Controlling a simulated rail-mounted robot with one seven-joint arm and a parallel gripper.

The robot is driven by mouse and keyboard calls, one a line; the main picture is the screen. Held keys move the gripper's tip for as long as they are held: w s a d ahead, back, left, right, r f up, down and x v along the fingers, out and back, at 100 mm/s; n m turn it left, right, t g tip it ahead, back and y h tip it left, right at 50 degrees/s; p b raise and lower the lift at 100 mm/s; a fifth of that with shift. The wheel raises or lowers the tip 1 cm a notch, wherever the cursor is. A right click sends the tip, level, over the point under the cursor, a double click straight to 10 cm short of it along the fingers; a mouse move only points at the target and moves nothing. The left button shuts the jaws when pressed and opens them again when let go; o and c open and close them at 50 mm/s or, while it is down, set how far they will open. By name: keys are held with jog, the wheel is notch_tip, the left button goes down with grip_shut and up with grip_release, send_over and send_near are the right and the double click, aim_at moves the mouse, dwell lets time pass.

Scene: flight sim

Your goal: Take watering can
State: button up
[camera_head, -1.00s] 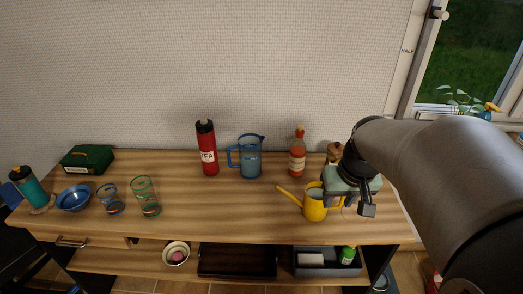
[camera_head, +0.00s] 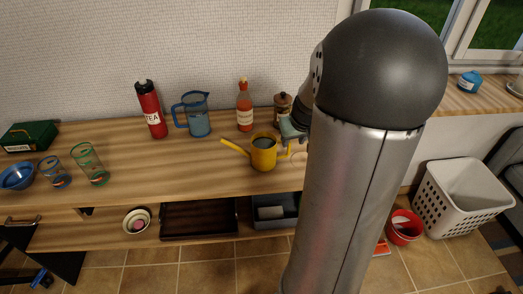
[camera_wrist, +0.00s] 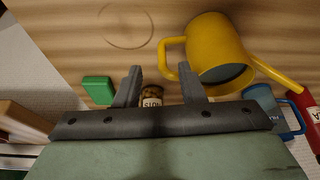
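The yellow watering can (camera_head: 263,152) stands upright on the wooden counter, spout to the left and handle toward my gripper. In the wrist view the watering can (camera_wrist: 216,50) is at the upper right, its handle just beyond the right fingertip. My gripper (camera_wrist: 160,74) is open, with two grey fingers apart and nothing held between them. In the head view my gripper (camera_head: 293,131) is at the right of the can, partly hidden by my arm. I cannot tell whether a finger touches the handle.
A labelled jar (camera_head: 282,104), an orange-red bottle (camera_head: 244,108), a blue pitcher (camera_head: 196,116) and a red TEA bottle (camera_head: 150,108) stand behind the can. Glasses (camera_head: 90,163) and a blue bowl (camera_head: 16,177) are at the left. A white basket (camera_head: 458,195) is on the floor at the right.

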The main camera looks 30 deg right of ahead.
jog(key=shift+x, duration=3.05)
jog(key=shift+a, duration=0.1)
grip_shut()
